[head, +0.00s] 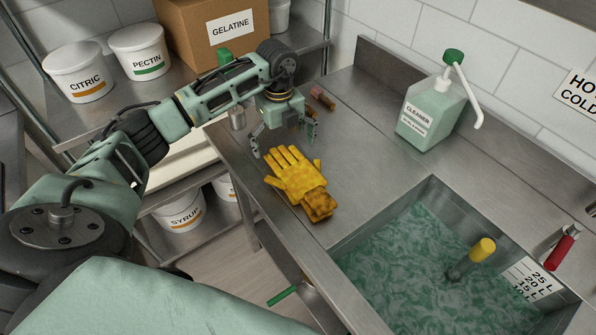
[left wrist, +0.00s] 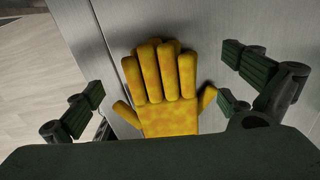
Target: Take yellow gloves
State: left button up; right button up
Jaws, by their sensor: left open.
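The yellow gloves (head: 297,178) lie stacked on the steel counter left of the sink, fingers toward the back, with brownish stains near the cuffs. My left gripper (head: 285,146) is open and empty just behind and above the fingertips of the gloves. In the left wrist view the gloves (left wrist: 167,88) lie between the two spread fingers of my gripper (left wrist: 165,113), without visible contact. The cuffs are hidden there by the gripper body. My right gripper is not in view.
A sink (head: 420,262) of green, foamy water with a yellow-topped post (head: 482,249) lies right of the gloves. A cleaner bottle (head: 432,112) stands behind it. A small pinkish-brown block (head: 322,98) lies behind the gripper. The counter between gloves and bottle is clear.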

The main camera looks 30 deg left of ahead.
pick_arm(q)
jog(key=shift+w+f, duration=0.1)
jog(key=shift+f, duration=0.55)
jog(key=shift+w+f, duration=0.1)
jog(key=shift+f, duration=0.4)
jog(key=c, duration=1.3)
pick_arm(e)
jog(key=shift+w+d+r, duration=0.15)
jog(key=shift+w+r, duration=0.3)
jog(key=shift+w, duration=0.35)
